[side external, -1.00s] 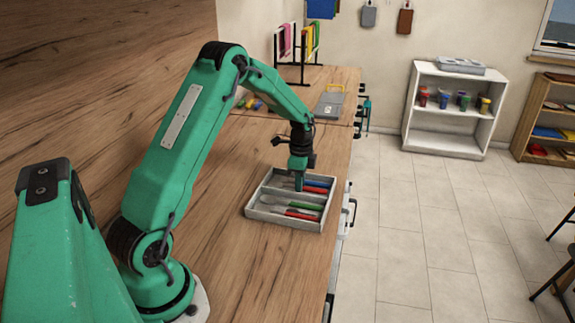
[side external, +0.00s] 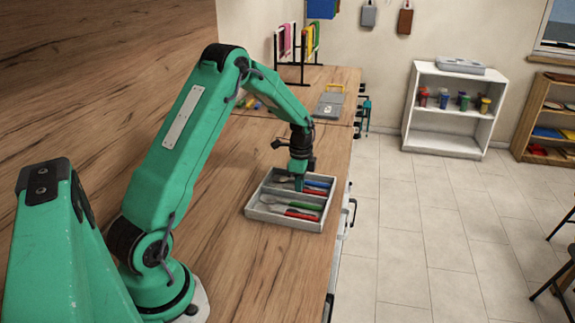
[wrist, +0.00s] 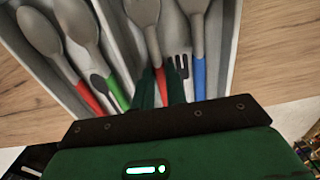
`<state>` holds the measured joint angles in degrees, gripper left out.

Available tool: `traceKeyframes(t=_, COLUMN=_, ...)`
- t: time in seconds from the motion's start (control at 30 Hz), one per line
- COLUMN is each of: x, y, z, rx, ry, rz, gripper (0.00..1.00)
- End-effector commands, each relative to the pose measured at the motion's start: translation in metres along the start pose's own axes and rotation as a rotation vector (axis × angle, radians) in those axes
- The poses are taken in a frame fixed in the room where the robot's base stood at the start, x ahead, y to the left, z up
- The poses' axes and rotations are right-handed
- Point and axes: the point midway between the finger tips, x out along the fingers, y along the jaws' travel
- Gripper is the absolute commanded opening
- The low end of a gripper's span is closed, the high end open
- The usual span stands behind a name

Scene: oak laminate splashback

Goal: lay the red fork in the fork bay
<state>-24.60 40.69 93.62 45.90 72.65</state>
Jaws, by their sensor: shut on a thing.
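My gripper (side external: 299,186) reaches down into the far bay of the grey cutlery tray (side external: 286,226).
In the same bay, a grey spoon (wrist: 144,14) and a blue-handled piece (wrist: 199,76) lie beside the fingers. A divider (wrist: 116,35) separates the other bay, with spoons with red (wrist: 88,98) and green handles (wrist: 118,93). The wooden counter (side external: 225,215) left of the tray is clear.

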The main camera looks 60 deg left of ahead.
Motion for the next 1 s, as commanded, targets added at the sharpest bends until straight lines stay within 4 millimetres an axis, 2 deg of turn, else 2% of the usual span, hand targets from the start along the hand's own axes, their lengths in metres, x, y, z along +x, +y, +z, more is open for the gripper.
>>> traceKeyframes(t=0.1, x=0.002, y=0.0, z=0.0, rx=0.0, ry=0.0, rz=0.0, gripper=0.0)
traceKeyframes(t=0.13, x=0.002, y=0.0, z=0.0, rx=0.0, ry=0.0, rz=0.0, gripper=0.16)
traceKeyframes(t=0.27, x=0.002, y=0.0, z=0.0, rx=0.0, ry=0.0, rz=0.0, gripper=0.39)
traceKeyframes(t=0.67, x=-0.005, y=0.0, z=0.0, rx=0.0, ry=0.0, rz=-0.001, gripper=0.39)
traceKeyframes(t=1.0, x=-0.043, y=-0.001, z=0.0, rx=0.0, ry=0.001, rz=-0.004, gripper=0.39)
